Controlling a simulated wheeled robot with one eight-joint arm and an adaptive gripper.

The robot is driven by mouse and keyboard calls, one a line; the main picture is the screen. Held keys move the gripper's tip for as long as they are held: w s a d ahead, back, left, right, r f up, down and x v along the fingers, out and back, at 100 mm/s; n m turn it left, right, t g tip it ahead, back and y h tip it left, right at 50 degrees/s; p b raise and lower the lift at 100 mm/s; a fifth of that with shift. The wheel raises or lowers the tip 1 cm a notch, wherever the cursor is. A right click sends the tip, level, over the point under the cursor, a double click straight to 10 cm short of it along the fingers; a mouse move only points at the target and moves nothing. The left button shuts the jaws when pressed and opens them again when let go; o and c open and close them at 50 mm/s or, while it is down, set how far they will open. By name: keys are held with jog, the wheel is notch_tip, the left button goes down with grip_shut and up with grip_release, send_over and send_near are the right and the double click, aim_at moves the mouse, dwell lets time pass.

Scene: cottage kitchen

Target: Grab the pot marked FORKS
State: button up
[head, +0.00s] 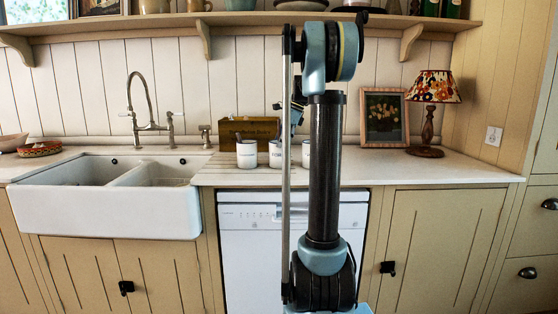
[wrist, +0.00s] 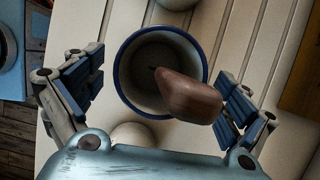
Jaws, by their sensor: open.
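Three white pots with dark rims stand in a row on the counter. The middle pot (head: 275,154) has small dark lettering that seems to read FORKS, though it is too small to be sure. The left pot (head: 246,154) has a longer label, and the right pot (head: 306,153) is partly hidden by my arm. In the wrist view, my gripper (wrist: 160,97) is open, with its fingers on either side of a blue-rimmed pot (wrist: 135,84) seen from above. A brown handle (wrist: 188,96) sticks out of it towards the right finger. Its label is hidden there.
A wooden box (head: 248,130) stands behind the pots. A double sink (head: 105,205) is at left; a framed picture (head: 383,118) and a lamp (head: 430,100) are at right. A shelf (head: 240,20) runs above. Pale round shapes lie above and below the pot in the wrist view.

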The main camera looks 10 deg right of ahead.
jog(key=shift+x, duration=1.3)
jog(key=shift+c, duration=0.6)
jog(key=c, duration=1.4)
jog(key=shift+o, duration=0.2)
jog(key=shift+r, duration=0.15)
